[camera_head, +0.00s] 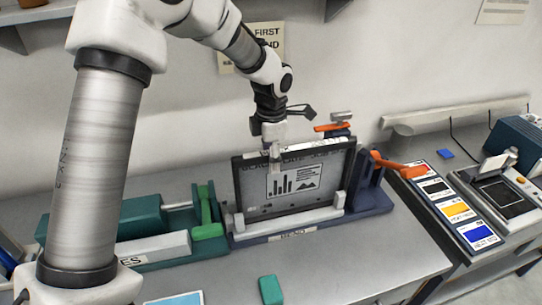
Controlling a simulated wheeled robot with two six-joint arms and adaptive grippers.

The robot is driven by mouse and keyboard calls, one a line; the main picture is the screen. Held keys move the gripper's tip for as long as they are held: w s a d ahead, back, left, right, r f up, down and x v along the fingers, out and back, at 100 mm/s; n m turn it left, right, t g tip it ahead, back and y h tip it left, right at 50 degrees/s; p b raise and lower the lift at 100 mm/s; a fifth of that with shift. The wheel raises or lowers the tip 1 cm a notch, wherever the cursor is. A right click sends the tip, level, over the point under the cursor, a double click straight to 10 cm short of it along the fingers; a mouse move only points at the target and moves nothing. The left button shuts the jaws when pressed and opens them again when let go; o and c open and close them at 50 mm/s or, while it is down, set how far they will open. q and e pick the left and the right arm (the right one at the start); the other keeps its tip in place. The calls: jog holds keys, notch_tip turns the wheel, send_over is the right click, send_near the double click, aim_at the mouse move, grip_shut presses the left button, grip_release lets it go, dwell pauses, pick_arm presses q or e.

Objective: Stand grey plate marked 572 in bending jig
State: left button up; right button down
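The grey plate (325,173) stands nearly upright in the blue bending jig (372,200), which has a label on its front. The plate has a dark frame, a printed chart and lettering along its top, too small to read for sure. Its lower edge is down behind the jig's pale front bar, so how deep it sits is hidden. My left gripper (273,155) comes down from above at the plate's top edge, left of its middle. One finger lies in front of the plate and the other is hidden behind it; the gripper looks shut on the plate. My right gripper is not in view.
A green machine (145,215) stands left of the jig. An orange-handled lever (400,167) sticks out to the right. A small green block (270,290) lies on the bench in front.

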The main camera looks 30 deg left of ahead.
pick_arm(q)
notch_tip(320, 180, up, 12)
dwell(0.5)
jog(key=shift+d, duration=0.1)
notch_tip(320, 180, up, 5)
jog(key=p, duration=0.4)
jog(key=shift+s+p, duration=0.15)
jog(key=shift+p, duration=0.2)
